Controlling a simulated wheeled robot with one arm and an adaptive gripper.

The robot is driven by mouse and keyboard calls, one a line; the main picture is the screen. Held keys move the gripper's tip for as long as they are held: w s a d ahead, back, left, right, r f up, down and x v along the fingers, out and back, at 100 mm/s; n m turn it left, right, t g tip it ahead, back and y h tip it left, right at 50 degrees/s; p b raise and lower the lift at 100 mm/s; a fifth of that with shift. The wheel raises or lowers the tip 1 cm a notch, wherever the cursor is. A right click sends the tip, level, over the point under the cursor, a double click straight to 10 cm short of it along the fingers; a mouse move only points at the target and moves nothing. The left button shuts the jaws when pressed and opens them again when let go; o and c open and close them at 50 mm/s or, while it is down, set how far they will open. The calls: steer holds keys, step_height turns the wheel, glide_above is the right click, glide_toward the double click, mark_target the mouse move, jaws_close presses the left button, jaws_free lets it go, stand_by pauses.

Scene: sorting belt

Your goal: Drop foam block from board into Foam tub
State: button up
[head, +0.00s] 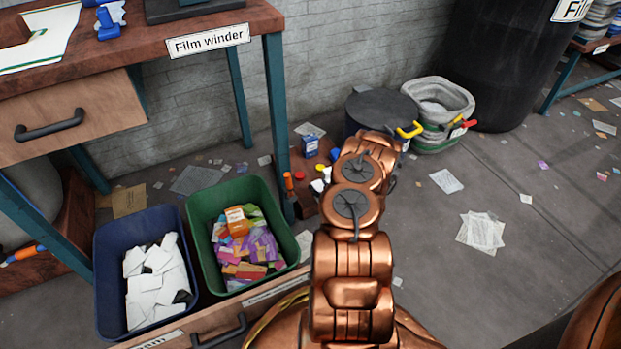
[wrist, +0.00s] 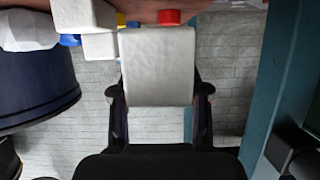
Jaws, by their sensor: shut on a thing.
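The white foam block (wrist: 157,66) is between the two fingers of my gripper (wrist: 158,92) in the wrist view, and the gripper is shut on it. In the head view my copper arm hides the block and the fingers. The blue tub (head: 110,255) at the lower left holds white foam pieces (head: 158,285). A partly cut-off label ending in "am" (head: 157,341) is in front of it. The brown board (wrist: 225,17) shows along the top of the wrist view, with other white blocks (wrist: 99,46) near it.
A green tub (head: 203,205) of colourful boxes stands right beside the blue tub. The Film winder table's leg (head: 275,115) rises behind it. A red cap (wrist: 169,17) is close to the held block. A grey-lined bin (head: 437,98) stands by the wall. The floor at right is mostly clear, with scattered papers.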

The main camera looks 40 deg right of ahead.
steer(key=s+p, duration=0.3)
steer(key=s, duration=0.6)
steer(key=shift+s+a+r, duration=0.3)
steer(key=shift+s+r, duration=0.1)
steer(key=shift+r, duration=0.05)
